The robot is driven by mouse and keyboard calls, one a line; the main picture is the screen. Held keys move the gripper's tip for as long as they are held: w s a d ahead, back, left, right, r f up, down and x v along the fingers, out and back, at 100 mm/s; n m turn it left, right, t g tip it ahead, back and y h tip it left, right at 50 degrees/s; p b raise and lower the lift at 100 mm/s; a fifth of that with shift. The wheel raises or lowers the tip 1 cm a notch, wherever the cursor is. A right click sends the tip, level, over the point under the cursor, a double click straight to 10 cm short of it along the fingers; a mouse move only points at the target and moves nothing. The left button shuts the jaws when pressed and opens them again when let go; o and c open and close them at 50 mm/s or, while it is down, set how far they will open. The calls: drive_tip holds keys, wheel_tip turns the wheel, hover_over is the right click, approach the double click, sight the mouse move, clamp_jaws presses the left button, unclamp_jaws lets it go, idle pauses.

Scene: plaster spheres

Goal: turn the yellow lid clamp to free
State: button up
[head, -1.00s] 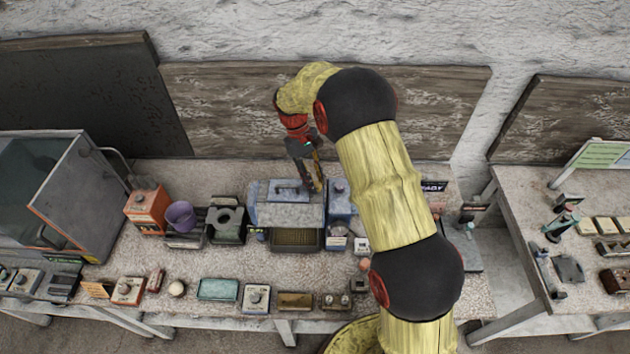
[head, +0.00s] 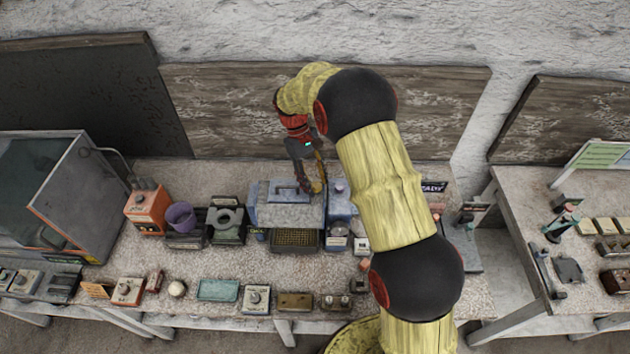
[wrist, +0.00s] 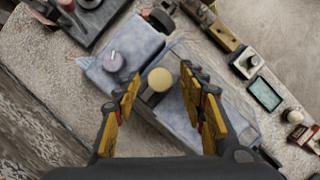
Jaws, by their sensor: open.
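In the wrist view a round, pale yellow knob (wrist: 160,79), which looks like the lid clamp, lies between my fingertips. My gripper (wrist: 162,74) is open, with a finger on each side of the knob and gaps showing. I cannot tell which way the clamp is turned.
A blue unit with a round dial (wrist: 113,61) stands close beside the box. Several small items line the table's front edge.

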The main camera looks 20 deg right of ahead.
drive_tip(key=v, duration=1.2)
drive_tip(key=s+d+f+m+t+y+b, duration=0.1)
drive_tip(key=s+f+t+b, duration=0.4)
drive_tip(key=s+b, duration=0.7)
drive_tip(key=s+d+f+m+t+y+b, duration=0.1)
drive_tip(key=s+f+m+t+b, duration=0.3)
drive_tip(key=s+b, duration=0.9)
drive_tip(key=s+f, duration=0.1)
drive_tip(key=s, duration=0.8)
drive_tip(key=shift+t, duration=0.4)
drive_tip(key=shift+d, duration=0.1)
